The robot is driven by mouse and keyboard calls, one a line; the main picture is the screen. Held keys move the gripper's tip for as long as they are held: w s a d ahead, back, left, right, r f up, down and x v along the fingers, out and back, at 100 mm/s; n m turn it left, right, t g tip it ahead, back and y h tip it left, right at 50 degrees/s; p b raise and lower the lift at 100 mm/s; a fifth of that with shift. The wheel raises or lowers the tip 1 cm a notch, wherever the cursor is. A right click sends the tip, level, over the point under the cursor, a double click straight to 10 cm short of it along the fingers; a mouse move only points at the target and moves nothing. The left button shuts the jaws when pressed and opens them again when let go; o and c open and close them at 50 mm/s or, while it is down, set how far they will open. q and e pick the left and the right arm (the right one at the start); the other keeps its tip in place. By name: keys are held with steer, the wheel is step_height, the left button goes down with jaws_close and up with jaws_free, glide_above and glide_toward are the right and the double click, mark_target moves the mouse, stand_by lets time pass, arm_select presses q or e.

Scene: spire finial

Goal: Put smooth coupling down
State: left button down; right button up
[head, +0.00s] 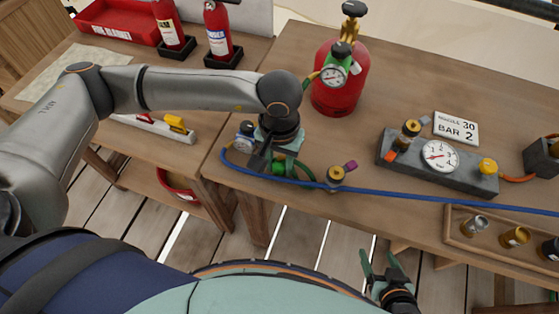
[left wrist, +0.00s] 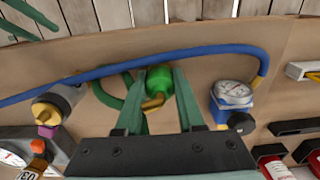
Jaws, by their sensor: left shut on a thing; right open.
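My left gripper (head: 281,162) is low over the front left part of the wooden table (head: 420,75). It is shut on a green coupling (left wrist: 159,79), which sits between the fingertips in the left wrist view, with a brass bent piece (left wrist: 153,103) beside it. I cannot tell whether this is the smooth coupling, or whether it touches the table. A green hose (left wrist: 106,95) curves close to it. My right gripper (head: 385,270) is open and empty, off the table's front edge.
A blue hose (head: 400,190) runs along the front edge. A blue-based gauge (left wrist: 232,95) and a brass fitting with a purple knob (head: 336,174) flank the left gripper. A red cylinder (head: 341,90) stands behind it. A grey gauge block (head: 440,170) and a wooden tray (head: 455,222) lie right.

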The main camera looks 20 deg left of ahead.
mark_target(280, 160)
arm_select(q)
steer(key=shift+f+b, duration=0.15)
steer(key=shift+b, duration=0.15)
steer(key=c, duration=0.5)
jaws_free()
steer(key=shift+r+p, duration=0.3)
steer(key=shift+p, duration=0.05)
step_height(280, 160, up, 12)
steer(key=shift+f+b, duration=0.1)
steer(key=shift+b, duration=0.4)
